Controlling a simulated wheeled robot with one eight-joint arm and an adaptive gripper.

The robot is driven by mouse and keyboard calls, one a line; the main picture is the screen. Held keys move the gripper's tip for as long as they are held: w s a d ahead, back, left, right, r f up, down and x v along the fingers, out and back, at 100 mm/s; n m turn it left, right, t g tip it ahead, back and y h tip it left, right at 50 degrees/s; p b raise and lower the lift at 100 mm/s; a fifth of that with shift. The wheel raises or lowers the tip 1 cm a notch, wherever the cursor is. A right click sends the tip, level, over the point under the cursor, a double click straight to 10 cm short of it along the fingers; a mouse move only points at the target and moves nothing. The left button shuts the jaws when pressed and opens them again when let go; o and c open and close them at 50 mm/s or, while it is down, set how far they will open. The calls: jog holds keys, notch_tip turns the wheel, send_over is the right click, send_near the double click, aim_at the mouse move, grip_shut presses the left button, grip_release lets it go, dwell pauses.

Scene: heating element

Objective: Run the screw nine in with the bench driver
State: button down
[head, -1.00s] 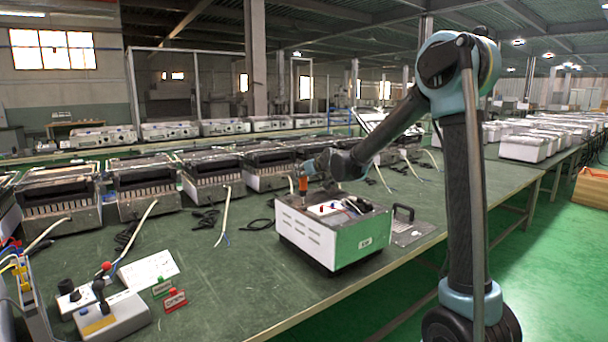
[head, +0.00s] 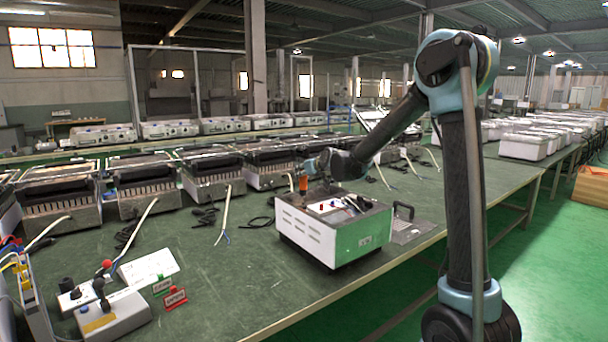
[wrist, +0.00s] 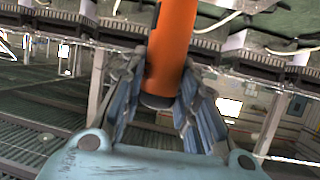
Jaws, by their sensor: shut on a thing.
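My gripper (wrist: 158,100) is shut on the orange bench driver (wrist: 172,45), with a finger on each side of its body. In the head view the orange driver (head: 303,183) stands roughly upright over the back left part of the white unit (head: 318,240), which has a green front panel. The driver's lower end is at or just above the unit's top; whether it touches a screw cannot be told. Screw nine is too small to make out. Red and dark parts (head: 322,206) show on the unit's top.
A control box with a black knob (head: 110,315), a white sheet (head: 148,267) and small green and red signs (head: 174,298) lie at the front left. Several grey heater units (head: 140,185) line the back. The bench between is mostly clear, with loose cables (head: 222,215).

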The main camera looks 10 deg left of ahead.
jog(key=shift+f, duration=0.1)
dwell(0.5)
jog(key=shift+r, duration=2.5)
